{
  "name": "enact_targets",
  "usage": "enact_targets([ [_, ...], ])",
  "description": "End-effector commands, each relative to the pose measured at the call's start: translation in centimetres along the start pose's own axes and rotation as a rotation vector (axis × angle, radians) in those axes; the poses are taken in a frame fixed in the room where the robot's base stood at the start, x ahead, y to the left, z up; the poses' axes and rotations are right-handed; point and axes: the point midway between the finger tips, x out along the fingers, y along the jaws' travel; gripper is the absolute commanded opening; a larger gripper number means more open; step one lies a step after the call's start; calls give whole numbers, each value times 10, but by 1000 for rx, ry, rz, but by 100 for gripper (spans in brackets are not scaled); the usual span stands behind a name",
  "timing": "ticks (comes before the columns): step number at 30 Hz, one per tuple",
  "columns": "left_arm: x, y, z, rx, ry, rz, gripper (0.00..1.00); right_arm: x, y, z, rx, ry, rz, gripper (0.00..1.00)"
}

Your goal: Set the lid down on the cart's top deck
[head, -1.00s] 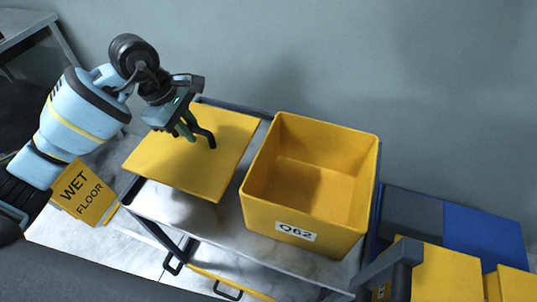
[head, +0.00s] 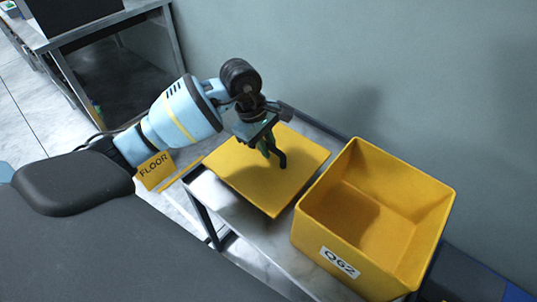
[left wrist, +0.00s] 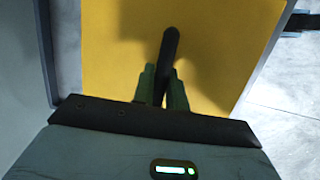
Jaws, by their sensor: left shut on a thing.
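The lid (head: 235,165) is a flat yellow panel with a dark handle on top. My left gripper (head: 272,148) is above it and shut on that handle; the left wrist view shows the handle between the green fingers (left wrist: 163,88) and the lid (left wrist: 215,55) beneath. The lid lies over the left part of the cart's top deck (head: 250,228), left of the yellow box. It looks roughly level and close to the deck; I cannot tell whether it touches. The deck under the lid is hidden. My right gripper is out of view.
The open, empty yellow box (head: 318,240) labelled Q62 stands on the deck, right of the lid with a narrow gap. A yellow floor sign (head: 154,170) stands left of the cart. A wall runs behind the cart. A grey table (head: 75,22) is at the back left.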

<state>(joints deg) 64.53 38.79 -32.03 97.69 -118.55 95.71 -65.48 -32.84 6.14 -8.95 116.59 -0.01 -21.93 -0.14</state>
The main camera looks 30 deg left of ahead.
Motion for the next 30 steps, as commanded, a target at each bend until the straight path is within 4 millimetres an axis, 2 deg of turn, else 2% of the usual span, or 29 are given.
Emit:
enact_targets([
  [5,4,0,-1,-1,-1,1,0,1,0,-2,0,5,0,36],
  [13,34,-5,-8,0,-2,1,0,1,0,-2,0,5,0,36],
  [23,37,-5,-9,1,0,2,0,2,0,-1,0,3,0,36],
  [24,38,-6,-9,1,0,0,17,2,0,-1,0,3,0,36],
  [28,37,-6,-9,1,0,1,34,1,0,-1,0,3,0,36],
  [30,37,-6,-9,1,0,0,36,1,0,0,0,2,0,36],
])
